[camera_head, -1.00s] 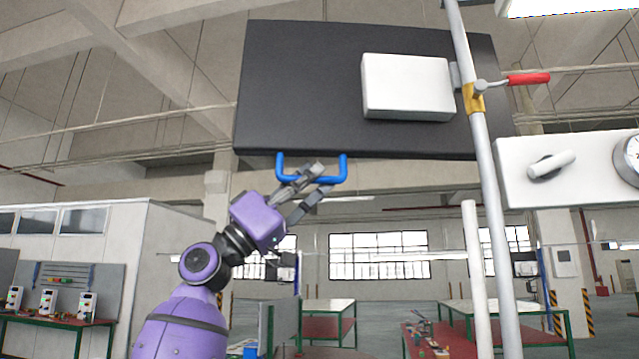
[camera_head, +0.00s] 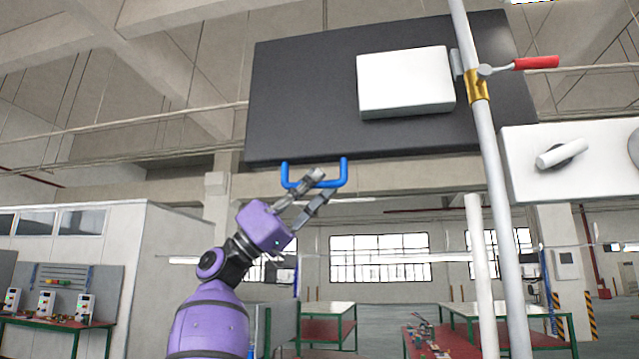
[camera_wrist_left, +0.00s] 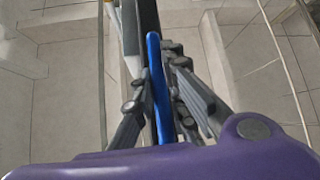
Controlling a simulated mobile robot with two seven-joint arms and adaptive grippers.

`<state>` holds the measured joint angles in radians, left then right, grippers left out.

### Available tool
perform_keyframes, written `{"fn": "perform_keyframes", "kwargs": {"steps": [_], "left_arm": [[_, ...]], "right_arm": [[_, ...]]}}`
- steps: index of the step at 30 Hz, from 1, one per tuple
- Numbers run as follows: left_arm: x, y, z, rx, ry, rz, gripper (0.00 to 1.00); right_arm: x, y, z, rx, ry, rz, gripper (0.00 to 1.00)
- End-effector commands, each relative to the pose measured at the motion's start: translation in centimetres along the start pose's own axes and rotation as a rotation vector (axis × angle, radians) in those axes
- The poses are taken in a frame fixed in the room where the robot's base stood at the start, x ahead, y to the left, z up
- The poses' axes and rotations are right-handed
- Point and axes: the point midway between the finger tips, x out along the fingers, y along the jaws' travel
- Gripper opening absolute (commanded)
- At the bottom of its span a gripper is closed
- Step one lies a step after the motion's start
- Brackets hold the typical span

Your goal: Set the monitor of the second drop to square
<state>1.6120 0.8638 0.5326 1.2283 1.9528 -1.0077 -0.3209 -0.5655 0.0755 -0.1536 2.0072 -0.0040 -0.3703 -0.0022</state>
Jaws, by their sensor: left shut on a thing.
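The monitor (camera_head: 310,110) is a large dark panel, seen from behind, high in the head view. It sits at a slant, its right end higher than its left. A white box (camera_head: 405,82) is on its back. A blue U-shaped handle (camera_head: 330,184) hangs from its lower edge. My left gripper (camera_head: 318,184) is shut on the blue handle near its left part. In the left wrist view the blue handle (camera_wrist_left: 158,85) runs between the two fingers. The monitor's screen side is hidden. My right gripper is not in view.
A grey pole (camera_head: 486,150) with a gold clamp and red lever (camera_head: 536,63) stands right of the handle. A white panel with a knob (camera_head: 562,156) is at the right. Benches (camera_head: 330,308) stand further back. The space below the monitor is open.

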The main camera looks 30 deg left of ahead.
Motion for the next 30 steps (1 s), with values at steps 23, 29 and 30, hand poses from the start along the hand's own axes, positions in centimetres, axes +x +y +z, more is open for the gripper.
{"fn": "perform_keyframes", "kwargs": {"steps": [23, 29, 30], "left_arm": [[-0.2, 0.0, -0.2, -0.002, 0.005, -0.001, 0.31], [-2.9, -0.1, -0.1, -0.003, 0.004, -0.003, 0.31], [-3.8, -0.1, -0.1, -0.003, 0.005, -0.003, 0.31]], "right_arm": [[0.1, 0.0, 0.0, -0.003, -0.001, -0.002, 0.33], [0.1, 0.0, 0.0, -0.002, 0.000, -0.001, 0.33], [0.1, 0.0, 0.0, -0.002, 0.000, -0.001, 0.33]]}}
